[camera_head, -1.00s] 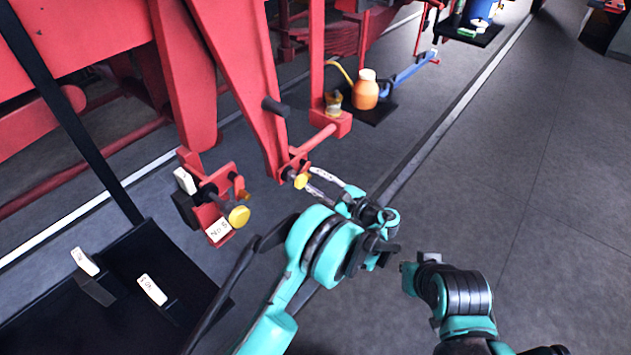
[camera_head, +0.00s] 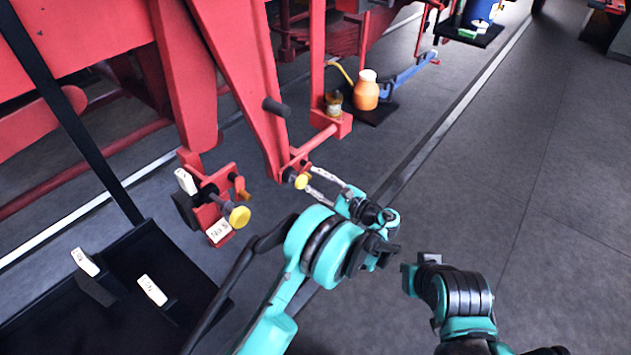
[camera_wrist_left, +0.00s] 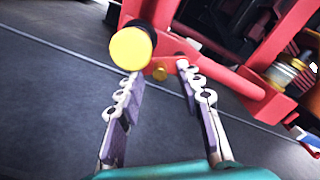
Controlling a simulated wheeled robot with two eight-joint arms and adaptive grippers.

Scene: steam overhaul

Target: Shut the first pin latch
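My left gripper (camera_head: 314,180) is open and empty, with its two pale fingers pointing at a red bracket with a yellow round knob (camera_head: 302,181). In the left wrist view the fingers (camera_wrist_left: 160,72) are spread. The yellow knob (camera_wrist_left: 130,48) is just beyond the left fingertip, and a small brass-coloured piece (camera_wrist_left: 160,73) shows between the tips. Whether a finger touches the knob I cannot tell. A second red bracket on the left has a yellow knob (camera_head: 239,217) on a dark pin and a white label (camera_head: 219,231). Which is the first latch I cannot tell.
Red beams (camera_head: 240,85) rise behind the brackets. An orange bottle (camera_head: 366,92) stands on a dark shelf, with a small jar (camera_head: 333,103) beside it. A black tray (camera_head: 150,245) with white tags is at lower left. The grey floor (camera_head: 540,180) on the right is clear.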

